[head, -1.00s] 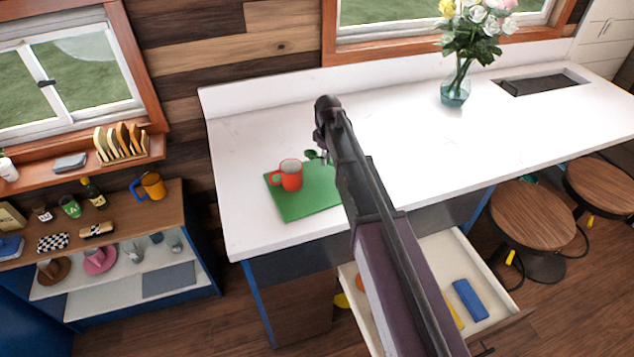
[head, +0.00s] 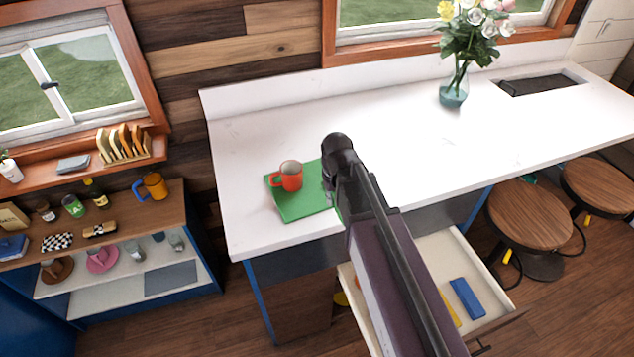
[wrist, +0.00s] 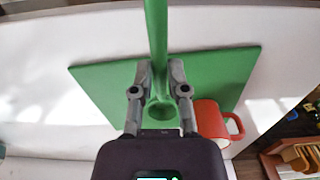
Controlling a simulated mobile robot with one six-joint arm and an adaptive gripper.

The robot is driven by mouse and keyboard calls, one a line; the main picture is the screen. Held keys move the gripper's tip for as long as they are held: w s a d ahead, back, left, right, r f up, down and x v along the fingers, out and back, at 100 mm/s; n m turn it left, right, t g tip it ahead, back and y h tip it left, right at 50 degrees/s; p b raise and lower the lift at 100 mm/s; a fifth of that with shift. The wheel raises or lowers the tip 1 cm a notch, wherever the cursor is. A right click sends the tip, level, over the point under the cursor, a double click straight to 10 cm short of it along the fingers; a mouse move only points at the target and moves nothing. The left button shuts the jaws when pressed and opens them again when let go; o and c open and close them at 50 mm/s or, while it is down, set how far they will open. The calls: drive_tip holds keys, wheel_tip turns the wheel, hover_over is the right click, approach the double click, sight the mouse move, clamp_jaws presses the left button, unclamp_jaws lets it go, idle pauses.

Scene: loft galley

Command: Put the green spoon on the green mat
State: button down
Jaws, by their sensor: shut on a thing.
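The green spoon (wrist: 157,32) is between the fingers of my gripper (wrist: 160,74) in the wrist view, its long handle running to the top edge and a round end near the gripper's palm. My gripper is shut on it. The green mat (wrist: 222,72) lies below them; I cannot tell whether the spoon touches it. In the head view the mat (head: 296,206) lies on the white counter, its right part hidden by my arm. The spoon and most of my gripper are hidden there too.
A red mug (head: 289,177) stands on the mat's left part and shows close beside my gripper's right side in the wrist view (wrist: 211,122). A flower vase (head: 454,90) stands far right on the counter (head: 400,130). An open drawer (head: 487,323) sticks out below.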

idle(0.4)
drive_tip(key=w, duration=0.4)
drive_tip(key=w+f+b, duration=0.1)
drive_tip(key=w, duration=0.9)
drive_tip(key=shift+w+d+f, duration=0.2)
drive_tip(key=shift+w+d, duration=0.05)
drive_tip(key=shift+d, duration=0.15)
drive_tip(key=shift+w, duration=0.55)
drive_tip(key=shift+w+f+b, duration=0.15)
drive_tip(key=shift+f+b, duration=0.2)
drive_tip(key=shift+b, duration=0.2)
drive_tip(key=shift+f+b, duration=1.45)
drive_tip(key=shift+f, duration=0.05)
drive_tip(key=shift+f, duration=0.1)
drive_tip(key=c, duration=0.6)
unclamp_jaws()
drive_tip(key=shift+c, duration=0.2)
